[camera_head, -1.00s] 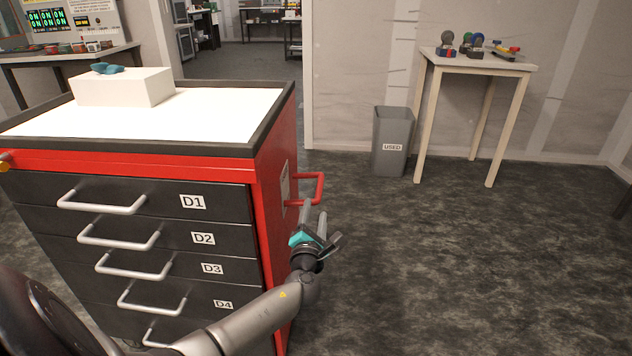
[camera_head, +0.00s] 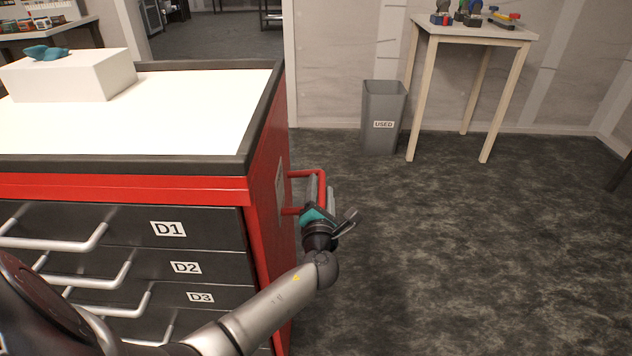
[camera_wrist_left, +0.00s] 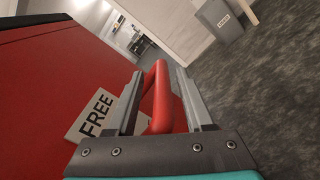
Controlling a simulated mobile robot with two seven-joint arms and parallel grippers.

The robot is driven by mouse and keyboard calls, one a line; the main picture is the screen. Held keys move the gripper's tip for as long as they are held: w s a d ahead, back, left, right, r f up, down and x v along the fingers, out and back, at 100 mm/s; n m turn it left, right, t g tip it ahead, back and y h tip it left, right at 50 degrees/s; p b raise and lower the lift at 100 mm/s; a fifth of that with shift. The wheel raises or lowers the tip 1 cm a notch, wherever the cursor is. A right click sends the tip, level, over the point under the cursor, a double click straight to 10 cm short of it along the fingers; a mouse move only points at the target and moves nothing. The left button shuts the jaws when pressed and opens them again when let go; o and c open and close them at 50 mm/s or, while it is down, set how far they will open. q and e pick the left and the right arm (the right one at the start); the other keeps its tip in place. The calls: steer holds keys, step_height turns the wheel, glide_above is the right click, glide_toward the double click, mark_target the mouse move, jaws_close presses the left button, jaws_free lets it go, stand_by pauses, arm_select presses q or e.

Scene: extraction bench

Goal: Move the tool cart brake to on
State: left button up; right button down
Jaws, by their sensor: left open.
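The tool cart (camera_head: 262,185) is red with dark drawers labelled D1, D2 and D3. A red bar handle (camera_head: 322,188) sticks out from its right side. My left gripper (camera_head: 322,196) is at this handle, open. In the left wrist view the red handle (camera_wrist_left: 160,100) lies between the two spread fingers of the gripper (camera_wrist_left: 158,98). I cannot tell whether either finger touches it. A label reading FREE (camera_wrist_left: 98,115) is on the cart's red side, left of the fingers. No brake lever can be told apart from the handle. My right gripper is not in view.
A white box (camera_head: 70,78) with a teal object (camera_head: 48,52) stands on the cart top. A grey USED bin (camera_head: 382,105) and a small wooden table (camera_head: 470,30) stand by the back wall. The floor right of the cart is clear.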

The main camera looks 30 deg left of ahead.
arm_select(q)
steer(key=shift+w, duration=0.1)
jaws_close()
stand_by(0.5)
steer(key=shift+a, duration=0.1)
stand_by(0.9)
